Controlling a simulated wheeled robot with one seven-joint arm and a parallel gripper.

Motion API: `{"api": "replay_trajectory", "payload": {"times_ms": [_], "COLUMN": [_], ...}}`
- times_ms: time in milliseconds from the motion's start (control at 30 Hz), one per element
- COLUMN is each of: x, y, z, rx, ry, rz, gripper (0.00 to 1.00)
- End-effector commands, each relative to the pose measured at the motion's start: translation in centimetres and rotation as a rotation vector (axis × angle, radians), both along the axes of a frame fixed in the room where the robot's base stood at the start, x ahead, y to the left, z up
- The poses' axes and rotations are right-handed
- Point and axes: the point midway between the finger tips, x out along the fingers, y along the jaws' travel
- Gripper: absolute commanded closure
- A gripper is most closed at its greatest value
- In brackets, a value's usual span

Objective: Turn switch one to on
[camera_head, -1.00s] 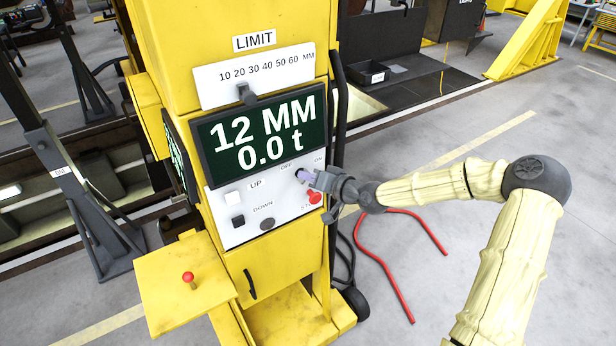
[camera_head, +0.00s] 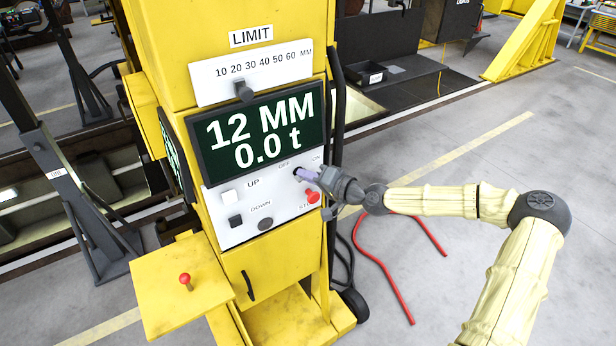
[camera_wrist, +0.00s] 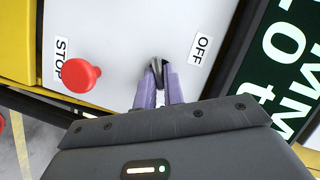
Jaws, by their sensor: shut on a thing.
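The switch (camera_wrist: 157,68) is a small dark knob on the white panel of the yellow cabinet, between the OFF and ON labels in the head view. My gripper (camera_head: 303,173) is at it, with its purple fingers closed on both sides of the knob. In the wrist view my gripper (camera_wrist: 159,82) pinches the knob between its fingertips. The OFF label (camera_wrist: 200,49) is to the right of the knob there. The ON label (camera_head: 317,158) shows up and right of the fingers in the head view. The fingers hide most of the knob, so its exact angle is unclear.
A red STOP button (camera_wrist: 82,75) is close beside my fingers. The UP (camera_head: 229,197) and DOWN (camera_head: 236,221) buttons are left on the panel. The display (camera_head: 258,135) above reads 12 MM and 0.0 t.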

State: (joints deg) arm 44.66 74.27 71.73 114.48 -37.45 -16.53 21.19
Motion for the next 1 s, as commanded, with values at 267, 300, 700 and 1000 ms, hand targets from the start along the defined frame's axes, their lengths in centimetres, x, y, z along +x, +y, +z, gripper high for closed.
{"api": "replay_trajectory", "payload": {"times_ms": [267,300,700,1000], "x": [0.0,0.0,-1.3,-4.1], "y": [0.0,0.0,-2.0,-5.8], "z": [-0.1,-0.1,0.1,1.0], "rx": [0.000,0.000,-0.001,0.001], "ry": [0.002,0.002,0.001,0.002], "rz": [0.000,0.000,-0.002,-0.003], "gripper": [0.68,0.68,0.68,0.68]}}
